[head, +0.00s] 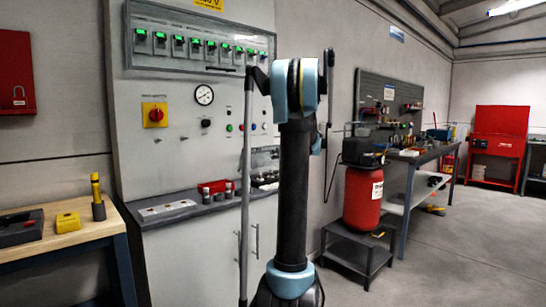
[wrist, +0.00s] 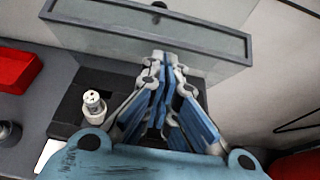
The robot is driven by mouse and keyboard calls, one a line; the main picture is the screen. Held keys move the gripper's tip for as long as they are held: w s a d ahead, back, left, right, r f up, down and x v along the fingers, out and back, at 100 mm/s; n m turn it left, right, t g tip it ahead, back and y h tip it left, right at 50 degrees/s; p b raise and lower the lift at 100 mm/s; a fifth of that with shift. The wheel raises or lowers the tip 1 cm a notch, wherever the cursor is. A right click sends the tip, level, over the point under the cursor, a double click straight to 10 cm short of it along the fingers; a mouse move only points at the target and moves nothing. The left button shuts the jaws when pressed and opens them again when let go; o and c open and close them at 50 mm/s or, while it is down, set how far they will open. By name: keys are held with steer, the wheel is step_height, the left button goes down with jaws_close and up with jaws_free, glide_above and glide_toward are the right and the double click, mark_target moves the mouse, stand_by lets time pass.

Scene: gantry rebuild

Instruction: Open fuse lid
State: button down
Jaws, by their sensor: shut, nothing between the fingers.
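The fuse lid (wrist: 215,50), a clear pane in a grey frame with a small dark knob, stands raised at the back of a dark fuse box (wrist: 98,78) in the wrist view. The box and its raised lid (head: 262,156) also show in the head view on the grey ledge, partly behind my arm. A white fuse (wrist: 93,104) with metal pins stands in the left part of the box. My gripper (wrist: 163,62) is shut and empty over the box, its tips overlapping the lid's lower edge; I cannot tell whether they touch. My arm hides it in the head view.
A red container (head: 216,187) stands left of the box on the ledge. Above is a wall cabinet (head: 190,45) with a row of green-lit units. A workbench (head: 60,243) is at left; a red tank (head: 362,198) stands right. Floor is clear at far right.

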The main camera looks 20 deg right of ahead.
steer(key=f+v, duration=0.1)
steer(key=v, duration=1.1)
steer(key=s+a+f+n+g, duration=0.3)
steer(key=s+a+f+n, duration=0.35)
steer(key=s+a, duration=0.35)
steer(key=s+a+f+n+g, duration=0.3)
steer(key=s+a+f+n, duration=0.3)
steer(key=s+a+n, duration=0.4)
steer(key=s+a+f+n+g+h, duration=0.1)
steer(key=s+f+n+g+h, duration=0.1)
steer(key=s+f+n, duration=0.5)
steer(key=s+f+n+g+h, duration=0.2)
steer(key=s+f+n+h, duration=0.2)
steer(key=s+f+n, duration=0.3)
steer(key=s+f, duration=0.5)
steer(key=s, duration=0.5)
steer(key=shift+s+a, duration=0.35)
steer(key=shift+a, duration=0.05)
